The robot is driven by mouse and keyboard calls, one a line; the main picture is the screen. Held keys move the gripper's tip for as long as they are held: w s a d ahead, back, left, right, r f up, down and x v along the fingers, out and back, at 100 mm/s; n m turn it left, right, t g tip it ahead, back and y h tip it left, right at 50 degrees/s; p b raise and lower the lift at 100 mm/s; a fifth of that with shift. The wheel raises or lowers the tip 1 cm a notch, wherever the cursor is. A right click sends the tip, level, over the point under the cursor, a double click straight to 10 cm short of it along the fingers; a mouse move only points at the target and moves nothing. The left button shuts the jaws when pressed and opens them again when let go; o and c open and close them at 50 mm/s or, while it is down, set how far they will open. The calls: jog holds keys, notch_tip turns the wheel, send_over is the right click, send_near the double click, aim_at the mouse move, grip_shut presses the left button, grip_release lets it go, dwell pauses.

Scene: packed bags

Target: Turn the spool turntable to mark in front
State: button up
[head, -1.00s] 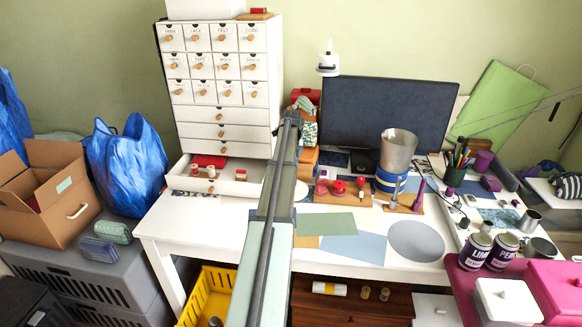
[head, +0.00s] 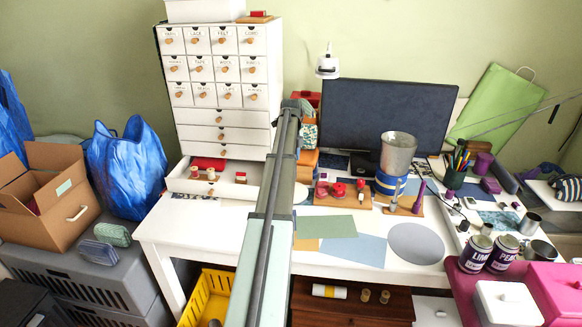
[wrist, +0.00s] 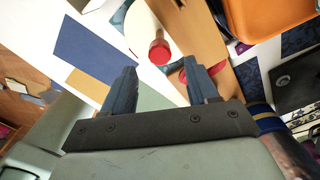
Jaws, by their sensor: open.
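Red spools (head: 338,190) stand on a wooden board in front of the monitor. A pale round disc (wrist: 145,28) beside that board, partly cut off in the wrist view, may be the turntable; I cannot tell for sure. A red-topped spool (wrist: 160,51) stands at its edge, and another red piece lies partly behind the right finger. My gripper (wrist: 160,67) is open and empty above this spot, with the red-topped spool showing between its fingertips. In the head view my arm hides the fingers and part of this area. I cannot make out the mark.
A metal can (head: 398,152) with a blue band stands right of the spools, near the monitor (head: 365,120). An orange box (wrist: 275,22) is close by. An open drawer (head: 215,183) lies left of my arm.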

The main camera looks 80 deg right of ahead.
notch_tip(320, 180, up, 9)
dwell(0.3)
jog(key=shift+f, duration=0.15)
dwell(0.4)
